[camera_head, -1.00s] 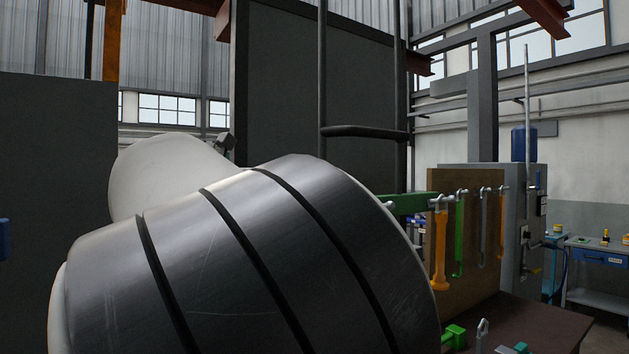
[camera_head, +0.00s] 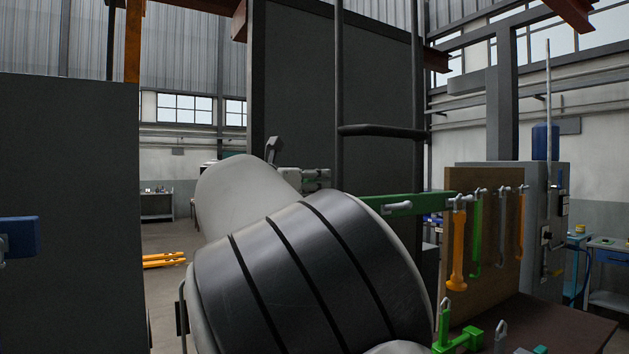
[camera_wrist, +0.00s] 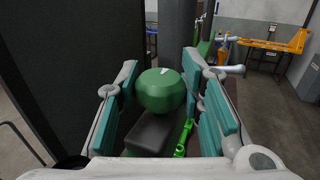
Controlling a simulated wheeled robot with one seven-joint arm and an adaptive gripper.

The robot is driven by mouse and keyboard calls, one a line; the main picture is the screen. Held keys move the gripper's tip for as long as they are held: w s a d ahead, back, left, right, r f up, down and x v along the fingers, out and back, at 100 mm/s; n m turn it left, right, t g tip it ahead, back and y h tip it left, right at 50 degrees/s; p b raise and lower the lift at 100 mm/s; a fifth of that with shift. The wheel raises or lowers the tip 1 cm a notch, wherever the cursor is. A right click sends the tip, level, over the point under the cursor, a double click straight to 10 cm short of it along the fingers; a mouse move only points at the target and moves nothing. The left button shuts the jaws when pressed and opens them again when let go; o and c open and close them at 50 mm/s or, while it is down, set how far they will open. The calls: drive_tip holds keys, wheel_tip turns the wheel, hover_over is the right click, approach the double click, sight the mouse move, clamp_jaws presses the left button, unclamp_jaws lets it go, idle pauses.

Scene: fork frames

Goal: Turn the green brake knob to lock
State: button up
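The green brake knob (camera_wrist: 163,92) shows in the wrist view, round, with a small white mark on its top. It stands above a dark block (camera_wrist: 150,138). My gripper (camera_wrist: 163,68) is open, with a teal-padded finger on each side of the knob. Whether either pad touches the knob I cannot tell. In the head view my arm covers much of the middle, and the knob is not visible there.
A dark panel (camera_wrist: 60,50) stands close on the left in the wrist view. In the head view a green bar (camera_head: 420,202) lies right of my arm, near a board (camera_head: 505,235) with hanging tools. Open floor (camera_head: 172,300) shows at left.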

drive_tip(key=shift+c, duration=0.9)
drive_tip(key=shift+d+r, duration=0.1)
